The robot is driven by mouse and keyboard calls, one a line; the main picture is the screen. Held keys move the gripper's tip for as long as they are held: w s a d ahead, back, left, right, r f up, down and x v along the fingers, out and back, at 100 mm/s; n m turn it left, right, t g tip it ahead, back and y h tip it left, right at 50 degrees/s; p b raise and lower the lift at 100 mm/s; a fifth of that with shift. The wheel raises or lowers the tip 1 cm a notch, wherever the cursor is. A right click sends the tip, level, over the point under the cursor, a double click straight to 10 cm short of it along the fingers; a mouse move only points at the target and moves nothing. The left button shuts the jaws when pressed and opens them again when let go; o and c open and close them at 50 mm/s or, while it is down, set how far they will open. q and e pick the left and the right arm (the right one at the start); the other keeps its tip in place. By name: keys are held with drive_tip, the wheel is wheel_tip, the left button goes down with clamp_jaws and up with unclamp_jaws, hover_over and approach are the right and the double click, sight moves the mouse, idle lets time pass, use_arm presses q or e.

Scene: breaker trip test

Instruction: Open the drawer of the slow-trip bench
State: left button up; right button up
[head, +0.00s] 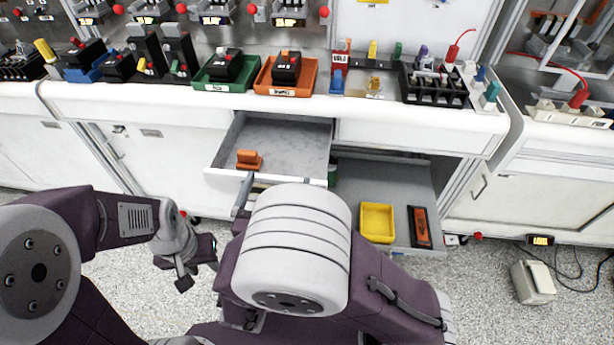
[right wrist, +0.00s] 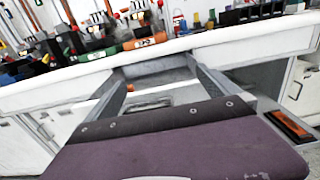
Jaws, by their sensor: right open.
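The middle bench (head: 210,115) has two drawers pulled out. The upper left drawer (head: 285,140) is grey inside and holds an orange block (head: 249,160) near its front left corner. The lower right drawer (head: 405,185) holds a yellow bin (head: 377,222) and an orange-and-black item (head: 419,227). I cannot tell which drawer is the slow-trip one. My right gripper (head: 247,193) is open at the upper drawer's front edge, partly hidden by my arm; its spread fingers show in the right wrist view (right wrist: 158,75). My left gripper (head: 192,265) hangs low, left of the drawers; its fingers are unclear.
The bench top carries a green tray (head: 218,86), an orange tray (head: 279,91) and several dark devices. Another bench (head: 570,165) stands at the right. A white box with cables (head: 533,282) lies on the floor at lower right.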

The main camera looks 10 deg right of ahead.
drive_tip(key=s+d+r+b, duration=0.3)
drive_tip(key=d+b, duration=0.3)
drive_tip(key=b, duration=0.3)
drive_tip(key=shift+s+d+r, duration=0.15)
drive_tip(key=shift+d+r, duration=0.1)
drive_tip(key=shift+r, duration=0.4)
